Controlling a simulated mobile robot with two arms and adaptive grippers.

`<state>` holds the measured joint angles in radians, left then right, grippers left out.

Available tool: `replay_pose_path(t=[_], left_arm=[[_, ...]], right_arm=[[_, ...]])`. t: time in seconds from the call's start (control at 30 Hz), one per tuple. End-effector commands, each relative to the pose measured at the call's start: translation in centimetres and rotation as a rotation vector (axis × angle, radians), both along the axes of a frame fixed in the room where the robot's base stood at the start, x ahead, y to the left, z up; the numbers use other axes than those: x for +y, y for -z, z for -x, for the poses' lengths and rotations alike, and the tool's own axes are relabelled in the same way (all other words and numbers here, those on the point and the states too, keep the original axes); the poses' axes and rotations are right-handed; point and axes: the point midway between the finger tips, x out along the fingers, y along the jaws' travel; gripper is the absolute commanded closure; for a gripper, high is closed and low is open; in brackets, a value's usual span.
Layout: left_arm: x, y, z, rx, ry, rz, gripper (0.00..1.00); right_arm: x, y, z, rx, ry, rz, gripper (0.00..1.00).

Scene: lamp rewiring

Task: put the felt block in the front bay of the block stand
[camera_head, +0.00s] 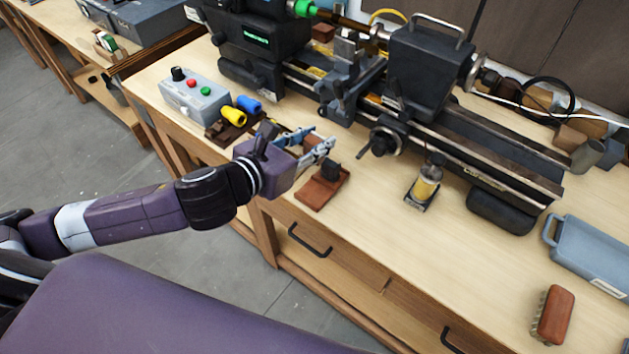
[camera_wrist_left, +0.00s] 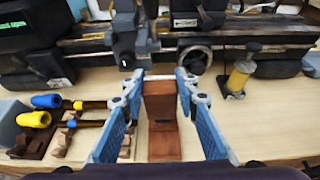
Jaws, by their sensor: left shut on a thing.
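My left gripper (camera_head: 322,146) is shut on a brown block, which I take for the felt block. Only a part of the block shows between the fingers in the head view. In the left wrist view the brown block (camera_wrist_left: 160,102) is between the fingertips (camera_wrist_left: 157,82). The reddish-brown block stand (camera_head: 318,192) lies on the bench just below and beside the gripper. A dark block (camera_head: 331,170) stands at its far end. The stand's reddish surface (camera_wrist_left: 165,147) also seems to show below the held block. I cannot tell whether block and stand touch. My right gripper is out of view.
A lathe (camera_head: 430,70) runs along the back. A grey control box (camera_head: 195,98) and yellow-handled (camera_head: 233,115) and blue-handled (camera_head: 249,103) tools are to the left. An oil bottle (camera_head: 426,182) stands to the right. A brush (camera_head: 553,315) and blue tray (camera_head: 590,255) lie farther right, with bare bench between.

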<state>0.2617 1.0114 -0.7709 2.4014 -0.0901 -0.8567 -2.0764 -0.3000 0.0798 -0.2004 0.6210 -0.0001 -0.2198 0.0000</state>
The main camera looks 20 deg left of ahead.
Motion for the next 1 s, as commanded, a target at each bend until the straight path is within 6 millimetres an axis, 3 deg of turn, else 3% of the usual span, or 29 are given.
replay_pose_path(t=[0.1, 0.3, 0.47, 0.73, 1.0], left_arm=[[0.0, 3.6, 0.1, 0.006, -0.003, 0.002, 0.96], [0.0, 7.5, 0.1, 0.002, -0.001, 0.0, 0.96], [0.0, 8.7, 0.0, -0.002, -0.002, 0.001, 0.96], [0.0, 12.5, 0.0, 0.001, -0.004, 0.002, 0.96], [0.1, 12.8, 0.0, -0.002, -0.002, 0.0, 0.96]], right_arm=[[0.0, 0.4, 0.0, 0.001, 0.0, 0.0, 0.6], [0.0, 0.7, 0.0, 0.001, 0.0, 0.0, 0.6], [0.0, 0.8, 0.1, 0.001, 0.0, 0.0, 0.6], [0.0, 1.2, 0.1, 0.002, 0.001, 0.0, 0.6], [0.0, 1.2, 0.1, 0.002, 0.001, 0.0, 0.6]])
